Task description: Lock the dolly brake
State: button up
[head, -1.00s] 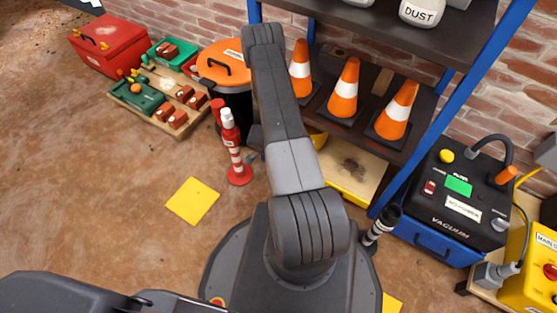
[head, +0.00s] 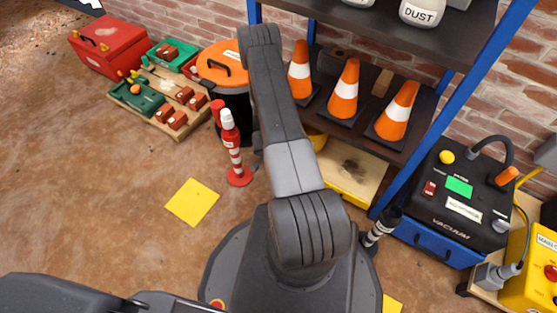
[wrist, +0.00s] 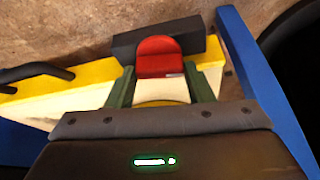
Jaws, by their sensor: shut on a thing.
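A red-capped, pale lever (wrist: 158,57), which looks like the dolly brake, sits between the green fingers of my gripper (wrist: 161,88) in the wrist view. The fingers are shut on its pale part, and the red cap shows beyond them. A dark block (wrist: 127,46) lies behind the cap. What looks like the dolly, yellow-edged with a pale board, runs behind the gripper in the wrist view (wrist: 70,74). In the head view, a yellow-edged wooden platform (head: 352,192) stands under the shelf. My arm hides the gripper and lever there.
Blue shelf posts (head: 420,160) stand beside the platform, with striped cones (head: 344,92) on the lower shelf. A red-white post (head: 232,150) and an orange-lidded bin (head: 222,64) stand left of my arm. A vacuum (head: 462,190) stands right. Floor around the yellow square (head: 192,202) is clear.

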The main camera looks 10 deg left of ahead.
jog(key=shift+n+y+b, duration=0.35)
jog(key=shift+n+y, duration=0.05)
jog(key=shift+n, duration=0.7)
jog(key=o, duration=0.7)
jog(key=shift+r, duration=0.1)
jog(key=p+v, duration=0.2)
jog(key=v, duration=0.4)
jog(key=p+v, duration=0.2)
jog(key=v, duration=0.5)
jog(key=shift+s+r+p, duration=0.25)
jog(key=shift+s+p, duration=0.1)
jog(key=shift+p, duration=0.05)
jog(key=shift+f, duration=0.15)
